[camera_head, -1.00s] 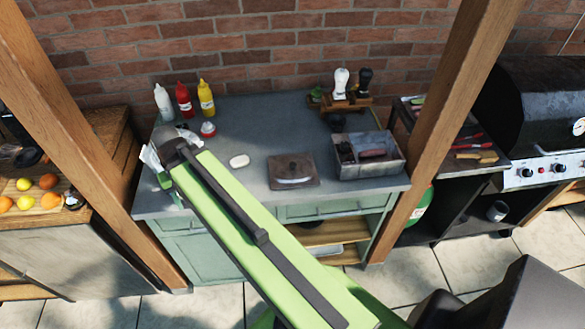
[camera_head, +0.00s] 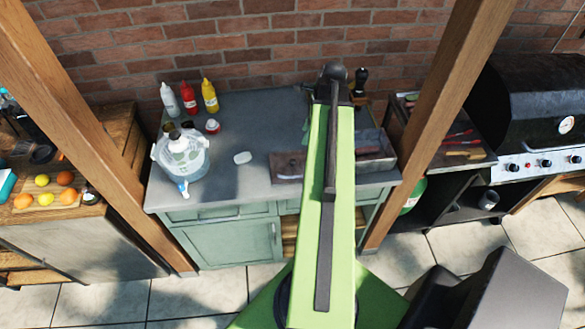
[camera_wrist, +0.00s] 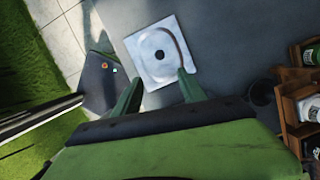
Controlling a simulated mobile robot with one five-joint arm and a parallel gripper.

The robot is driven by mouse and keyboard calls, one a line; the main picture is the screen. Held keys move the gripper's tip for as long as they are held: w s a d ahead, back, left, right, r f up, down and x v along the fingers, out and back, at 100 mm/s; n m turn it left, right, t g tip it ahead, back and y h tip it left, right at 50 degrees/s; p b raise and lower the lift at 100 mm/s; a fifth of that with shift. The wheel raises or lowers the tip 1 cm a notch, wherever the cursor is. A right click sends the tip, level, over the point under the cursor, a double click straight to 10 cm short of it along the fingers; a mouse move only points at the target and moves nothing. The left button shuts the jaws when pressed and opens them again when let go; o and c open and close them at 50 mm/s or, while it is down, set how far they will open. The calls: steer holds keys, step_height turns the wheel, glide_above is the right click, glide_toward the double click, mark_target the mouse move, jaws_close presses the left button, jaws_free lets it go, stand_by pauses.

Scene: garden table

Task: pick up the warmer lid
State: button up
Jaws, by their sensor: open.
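The warmer lid appears to be the flat square metal plate with a dark round knob at its centre; it lies on the grey-blue counter (camera_head: 225,190). In the wrist view this lid (camera_wrist: 150,68) is ahead of my gripper (camera_wrist: 160,86), whose two green fingers are spread apart with nothing between them. The near right finger overlaps the lid's edge in the picture; I cannot tell the height gap.
A metal bin (camera_head: 376,148) stands right of the lid, partly behind my arm. A white oval object (camera_head: 243,158) and a clear rounded container (camera_head: 181,157) are to the left. Sauce bottles (camera_head: 190,98) stand at the back. A wooden rack (camera_wrist: 292,82) is at right in the wrist view.

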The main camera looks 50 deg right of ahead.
steer(key=b, duration=0.9)
glide_above(292, 161)
steer(key=s+d, duration=0.2)
step_height(292, 161, down, 10)
steer(key=shift+a+r, duration=0.1)
steer(key=shift+a, duration=0.05)
steer(key=shift+w+a+f, duration=0.1)
steer(key=shift+f, duration=0.25)
steer(key=shift+r, duration=0.1)
steer(key=b+x, duration=0.5)
steer(key=shift+w+a, duration=0.15)
steer(key=shift+w, duration=0.05)
jaws_close()
